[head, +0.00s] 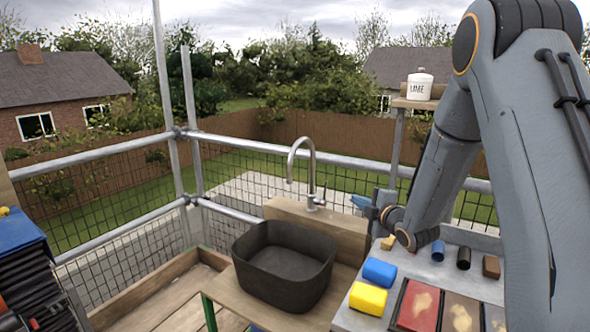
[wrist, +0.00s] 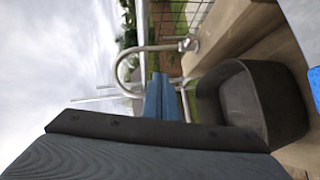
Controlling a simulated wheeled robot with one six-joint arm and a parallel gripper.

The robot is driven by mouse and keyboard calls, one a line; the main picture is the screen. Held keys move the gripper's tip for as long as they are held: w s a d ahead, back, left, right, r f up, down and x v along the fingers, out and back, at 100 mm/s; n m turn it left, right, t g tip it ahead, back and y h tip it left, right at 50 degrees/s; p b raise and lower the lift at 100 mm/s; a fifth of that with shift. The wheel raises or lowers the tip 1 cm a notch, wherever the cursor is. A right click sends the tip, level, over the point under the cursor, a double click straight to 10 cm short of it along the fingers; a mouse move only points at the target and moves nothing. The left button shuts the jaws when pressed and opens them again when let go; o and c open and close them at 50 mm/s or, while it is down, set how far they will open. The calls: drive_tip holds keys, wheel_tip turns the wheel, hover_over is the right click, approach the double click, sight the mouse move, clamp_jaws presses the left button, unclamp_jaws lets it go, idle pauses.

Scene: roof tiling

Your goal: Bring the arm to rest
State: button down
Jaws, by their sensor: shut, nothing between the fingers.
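My gripper (head: 362,203) shows small in the head view, at the end of my raised grey arm. It is beside the wooden block behind the sink, to the right of the tap. In the wrist view, the two blue fingers of my gripper (wrist: 160,80) are together with nothing between them. The fingers stand in front of the tap and railing in that picture, clear of any surface that I can see. Part of the gripper body is hidden behind my arm in the head view.
A dark basin (head: 284,268) stands under a curved metal tap (head: 305,165); the basin also shows in the wrist view (wrist: 235,100). A yellow block (head: 368,298) and a blue block (head: 379,272) lie on a grey bench. A lime jar (head: 419,88) stands on a shelf. Metal railings (head: 300,146) enclose the platform.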

drive_tip(key=s+f+m+g+h, duration=0.25)
drive_tip(key=s+m+g, duration=0.55)
drive_tip(key=s, duration=0.9)
drive_tip(key=s+f+m+g+h, duration=0.2)
drive_tip(key=s+m+g+h, duration=0.15)
drive_tip(key=s+m, duration=1.1)
drive_tip(key=s+f+n+g+b, duration=0.3)
drive_tip(key=s+f+b, duration=0.4)
drive_tip(key=f+b, duration=0.3)
drive_tip(key=shift+s+a+g+y, duration=0.2)
drive_tip(key=shift+g+y, duration=0.15)
drive_tip(key=shift+y, duration=0.05)
